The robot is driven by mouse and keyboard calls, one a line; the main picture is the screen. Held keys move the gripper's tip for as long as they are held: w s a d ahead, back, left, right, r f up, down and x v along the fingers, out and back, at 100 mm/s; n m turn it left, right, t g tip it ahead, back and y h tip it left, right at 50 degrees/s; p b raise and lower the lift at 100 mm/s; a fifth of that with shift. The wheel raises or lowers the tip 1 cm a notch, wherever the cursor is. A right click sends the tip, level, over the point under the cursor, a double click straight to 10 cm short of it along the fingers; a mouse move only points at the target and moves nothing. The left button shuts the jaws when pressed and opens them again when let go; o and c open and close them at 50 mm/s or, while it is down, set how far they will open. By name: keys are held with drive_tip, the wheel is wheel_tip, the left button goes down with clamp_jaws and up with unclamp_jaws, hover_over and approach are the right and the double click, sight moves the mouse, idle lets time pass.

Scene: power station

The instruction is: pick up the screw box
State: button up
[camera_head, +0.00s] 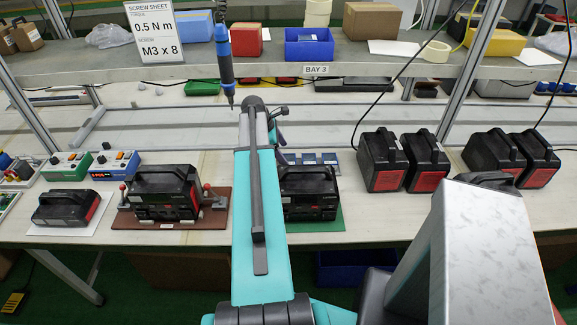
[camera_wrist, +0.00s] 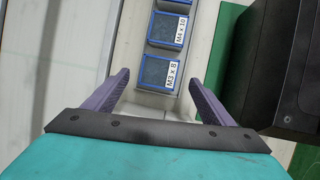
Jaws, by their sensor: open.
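In the wrist view a small blue screw box labelled M3 x 8 (camera_wrist: 172,75) lies between and just beyond the fingertips of my gripper (camera_wrist: 158,79). The gripper is open, with one finger to each side and nothing held. I cannot tell how high the fingertips are above the box. A second blue box, labelled M4 x 10 (camera_wrist: 181,29), stands just beyond it. The screw sheet (camera_head: 155,31) on the shelf reads 0.5 N m and M3 x 8.
A black power station on a green mat (camera_head: 317,225) stands close right of my gripper; its dark body (camera_wrist: 285,75) also fills the right of the wrist view. Another sits in a brown fixture (camera_head: 128,219) at left. A screwdriver (camera_head: 224,62) hangs behind. More power stations (camera_head: 383,160) stand right.

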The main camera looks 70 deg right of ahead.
sight(288, 160)
drive_tip(key=shift+f, duration=0.1)
drive_tip(key=shift+p+x, duration=1.1)
drive_tip(key=shift+x, duration=1.35)
drive_tip(key=shift+s, duration=0.1)
drive_tip(key=c, duration=1.1)
drive_tip(key=shift+c, duration=0.3)
drive_tip(key=shift+r, duration=0.45)
drive_tip(key=c, duration=0.4)
drive_tip(key=shift+o, duration=0.2)
wheel_tip(288, 160, up, 17)
drive_tip(key=b, duration=0.4)
